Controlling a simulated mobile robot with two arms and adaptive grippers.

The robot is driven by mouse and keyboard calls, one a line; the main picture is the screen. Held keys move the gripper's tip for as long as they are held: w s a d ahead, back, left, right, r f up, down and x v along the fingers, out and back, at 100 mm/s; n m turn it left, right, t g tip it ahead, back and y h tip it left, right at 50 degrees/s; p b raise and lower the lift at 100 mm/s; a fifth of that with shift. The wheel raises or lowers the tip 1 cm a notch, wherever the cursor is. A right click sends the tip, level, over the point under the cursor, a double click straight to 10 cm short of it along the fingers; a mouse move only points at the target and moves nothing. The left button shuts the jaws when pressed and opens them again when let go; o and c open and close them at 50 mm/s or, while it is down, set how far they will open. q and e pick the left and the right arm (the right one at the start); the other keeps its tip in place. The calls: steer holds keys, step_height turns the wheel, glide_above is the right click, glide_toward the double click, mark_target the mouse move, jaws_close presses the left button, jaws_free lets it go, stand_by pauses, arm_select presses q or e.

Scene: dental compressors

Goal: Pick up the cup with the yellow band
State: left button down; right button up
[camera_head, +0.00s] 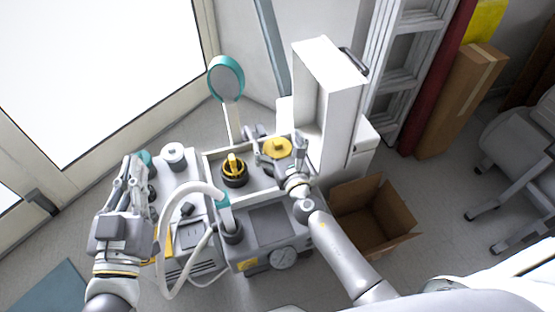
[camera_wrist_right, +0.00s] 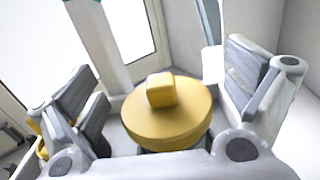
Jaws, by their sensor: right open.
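A round yellow-topped piece (camera_head: 277,147) with a small block-shaped knob sits in the back of the white-walled tray in the head view. The right wrist view shows its yellow disc and knob (camera_wrist_right: 160,118) between my fingers; its lower part is mostly hidden. A black round cup (camera_head: 235,176) with a yellow ring and yellow knob stands to its left. I cannot tell which of the two is the cup with the yellow band. My right gripper (camera_head: 281,156) is open around the yellow-topped piece, with gaps on both sides. My left gripper (camera_head: 131,166) is left of the tray, apart from both pieces.
A white lidded canister (camera_head: 174,157) stands left of the tray (camera_head: 211,172). A white hose (camera_head: 168,225) loops in front. A tall white open case (camera_head: 330,85) rises close behind my right gripper. A cardboard box (camera_head: 372,215) stands on the floor at right.

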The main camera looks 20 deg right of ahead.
steer(key=c, duration=1.6)
steer(key=shift+c, duration=1)
steer(key=shift+r, duration=0.1)
